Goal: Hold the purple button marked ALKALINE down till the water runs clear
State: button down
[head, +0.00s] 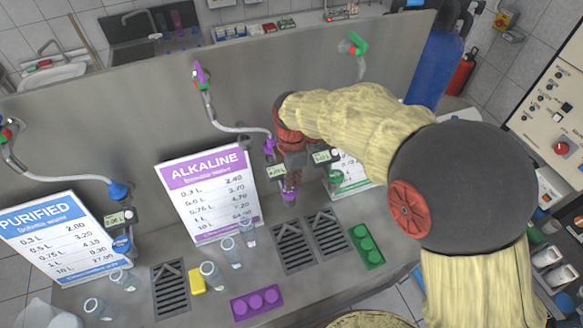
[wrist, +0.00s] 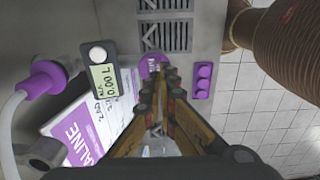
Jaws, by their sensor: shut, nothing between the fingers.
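The purple button (head: 290,199) is on the rack's panel, right of the white and purple ALKALINE sign (head: 208,192). My gripper (head: 291,180) points down at the button, its fingers shut and empty. In the wrist view the fingertips (wrist: 168,76) overlap the lower right part of the button (wrist: 151,65). I cannot tell whether they touch or press it. The small display (wrist: 103,80) beside the button reads 0.00 L. The purple alkaline spout (head: 268,148) hangs at the end of a pale hose, left of my gripper. No running water shows in either view.
Glass bottles (head: 231,252) stand in front of the ALKALINE sign. A purple holder (head: 257,303), a green holder (head: 366,246) and drain grates (head: 293,256) are on the counter. The PURIFIED sign (head: 56,238) stands at left. The metal back panel (head: 130,120) rises behind.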

aim_at(292, 193)
jog(key=shift+f, duration=1.55)
jog(key=shift+f+b, duration=0.5)
jog(key=shift+f, duration=0.35)
dwell(5.6)
